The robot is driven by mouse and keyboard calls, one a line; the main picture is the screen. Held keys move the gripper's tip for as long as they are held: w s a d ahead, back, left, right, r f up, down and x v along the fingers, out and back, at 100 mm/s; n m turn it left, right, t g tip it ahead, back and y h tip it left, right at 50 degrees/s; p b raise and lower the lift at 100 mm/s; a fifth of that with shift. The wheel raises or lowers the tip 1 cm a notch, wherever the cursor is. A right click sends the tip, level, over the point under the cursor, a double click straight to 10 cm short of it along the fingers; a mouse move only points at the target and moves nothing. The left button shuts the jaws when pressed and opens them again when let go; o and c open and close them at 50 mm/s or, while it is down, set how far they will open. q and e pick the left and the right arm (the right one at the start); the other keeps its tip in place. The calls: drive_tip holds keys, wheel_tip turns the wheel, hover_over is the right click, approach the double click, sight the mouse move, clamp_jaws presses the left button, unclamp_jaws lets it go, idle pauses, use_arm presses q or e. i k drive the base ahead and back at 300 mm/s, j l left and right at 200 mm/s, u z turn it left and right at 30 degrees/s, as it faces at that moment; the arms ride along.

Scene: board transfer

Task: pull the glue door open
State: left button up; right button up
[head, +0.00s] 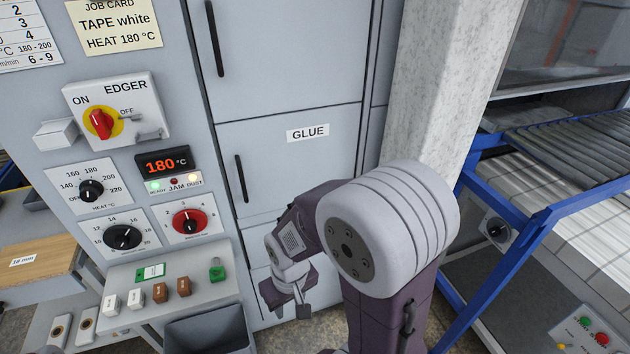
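The glue door (310,170) is a pale grey panel with a white GLUE label (308,132). It looks shut, flush with the cabinet front. Its black vertical bar handle (241,178) is near its left edge. My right gripper (290,303) is low in front of the cabinet, below and right of the handle and apart from it. Its fingers are small and partly turned away, so whether they are open or shut is unclear. My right arm covers the lower right of the door. My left gripper is out of view.
A control panel with a red EDGER switch (100,123), a 180 °C display (164,162) and knobs stands left. Below it a shelf (205,292) holds small blocks, above a dark bin (208,331). A pale column (430,90) and a blue-framed conveyor (540,215) stand right.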

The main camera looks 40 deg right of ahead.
sight(270, 160)
drive_tip(key=z, duration=1.15)
